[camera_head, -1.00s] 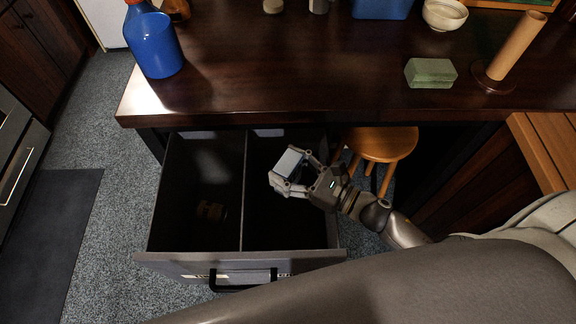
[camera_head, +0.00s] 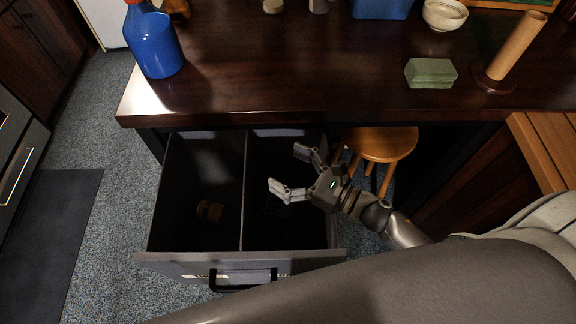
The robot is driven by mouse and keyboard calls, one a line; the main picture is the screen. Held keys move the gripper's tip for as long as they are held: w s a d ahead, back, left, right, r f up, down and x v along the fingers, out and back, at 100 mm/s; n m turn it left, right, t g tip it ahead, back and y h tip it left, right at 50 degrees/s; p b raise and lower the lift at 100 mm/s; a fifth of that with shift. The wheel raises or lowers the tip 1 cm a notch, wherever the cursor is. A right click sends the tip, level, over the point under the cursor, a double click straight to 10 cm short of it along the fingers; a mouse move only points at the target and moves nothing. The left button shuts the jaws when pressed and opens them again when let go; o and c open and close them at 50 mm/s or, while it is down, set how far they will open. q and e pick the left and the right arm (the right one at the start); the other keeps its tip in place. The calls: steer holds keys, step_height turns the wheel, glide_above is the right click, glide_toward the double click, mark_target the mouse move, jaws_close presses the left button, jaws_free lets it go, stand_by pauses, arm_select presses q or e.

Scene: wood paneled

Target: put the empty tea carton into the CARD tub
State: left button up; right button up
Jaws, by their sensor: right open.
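A pull-out drawer with two dark tubs side by side stands open below the counter. My right gripper (camera_head: 285,170) is open and empty over the right tub (camera_head: 262,232), fingers spread and pointing left. A faint dark shape (camera_head: 278,208) lies low in that right tub beneath the fingers; it looks like the small carton, but shadow hides its details. The left tub (camera_head: 178,225) holds a small dim brownish object (camera_head: 210,211). Labels on the drawer front are too small to read, so I cannot tell which tub is CARD. My left gripper is not in view.
The dark wooden counter (camera_head: 290,75) overhangs the back of the drawer. A round wooden stool (camera_head: 380,143) stands right of the drawer.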

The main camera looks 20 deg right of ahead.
steer(key=v, duration=1.2)
stand_by(0.5)
